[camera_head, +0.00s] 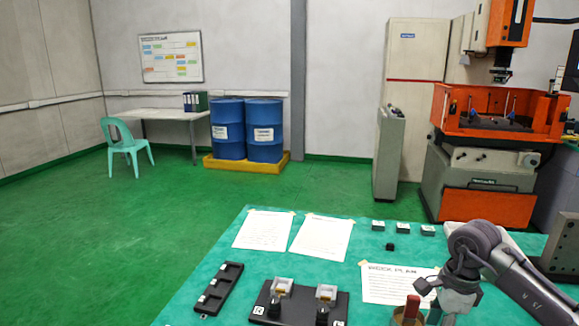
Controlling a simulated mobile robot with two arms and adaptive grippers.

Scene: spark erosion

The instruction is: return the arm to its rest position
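My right arm comes in from the right, over the near right part of a teal-topped table (250,222). Its gripper (441,306) points down, just right of a red-brown upright handle (411,306). The fingertips run into the bottom edge of the picture, so I cannot tell whether it is open or shut, or whether it touches anything. My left arm and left gripper are not in view.
A black fixture (300,310) with two metal holders and a black slotted rack (218,289) are on the table's near side. Paper sheets (321,238) and small dark blocks (390,246) lie farther back. An orange machine (485,196) stands beyond the table.

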